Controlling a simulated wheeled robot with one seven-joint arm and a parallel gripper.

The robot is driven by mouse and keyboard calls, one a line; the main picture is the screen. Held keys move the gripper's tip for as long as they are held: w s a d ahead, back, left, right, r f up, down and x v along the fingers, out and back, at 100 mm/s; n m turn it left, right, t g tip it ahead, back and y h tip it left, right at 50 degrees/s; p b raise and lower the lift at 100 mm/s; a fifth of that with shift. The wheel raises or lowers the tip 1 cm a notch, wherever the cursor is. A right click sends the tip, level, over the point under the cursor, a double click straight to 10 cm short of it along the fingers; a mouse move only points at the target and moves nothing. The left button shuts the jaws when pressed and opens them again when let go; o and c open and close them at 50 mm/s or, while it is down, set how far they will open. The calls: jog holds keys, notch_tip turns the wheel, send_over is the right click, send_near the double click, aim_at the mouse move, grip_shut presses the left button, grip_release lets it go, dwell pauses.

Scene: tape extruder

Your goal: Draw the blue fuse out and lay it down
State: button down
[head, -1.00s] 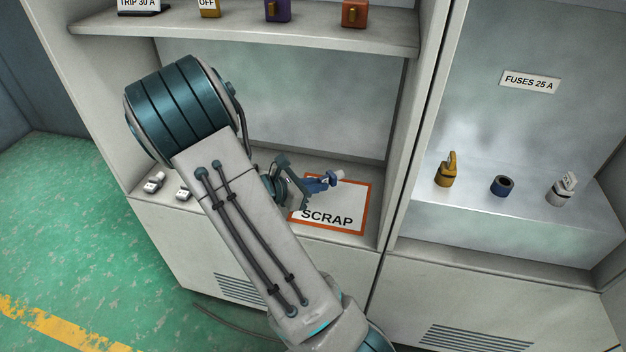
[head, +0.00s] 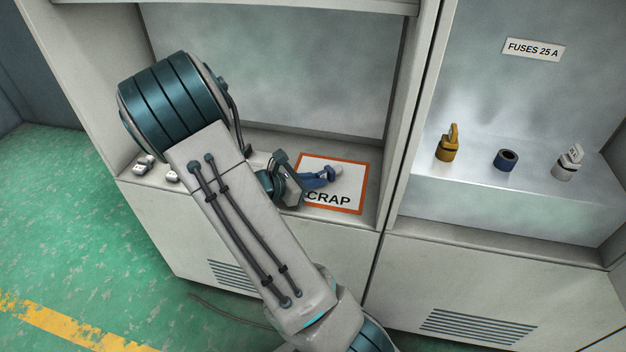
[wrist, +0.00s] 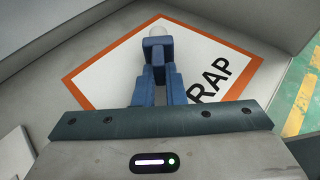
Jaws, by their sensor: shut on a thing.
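My gripper (head: 322,178) has blue fingers and is over the SCRAP card (head: 347,208) on the left bay's shelf. It is shut on the blue fuse (head: 335,171), whose pale rounded end sticks out past the fingertips. In the wrist view the fuse (wrist: 160,27) shows beyond the closed fingertips (wrist: 158,50), over the upper part of the card (wrist: 100,78). The fingers hide most of the fuse, and I cannot tell whether it touches the card. The blue holder (head: 506,160) on the right shelf is an open ring with nothing in it.
A yellow fuse (head: 447,147) and a white fuse (head: 568,163) stand either side of the blue holder, under a FUSES 25 A label (head: 533,49). Small white pieces (head: 145,166) lie at the shelf's left end. A divider (head: 408,110) separates the bays.

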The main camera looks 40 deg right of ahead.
jog(key=shift+f, duration=0.25)
dwell(0.4)
jog(key=c, duration=1.4)
grip_release()
jog(key=p+v, duration=0.2)
jog(key=v, duration=1.2)
jog(key=shift+p, duration=0.35)
jog(key=shift+s+d+r, duration=0.1)
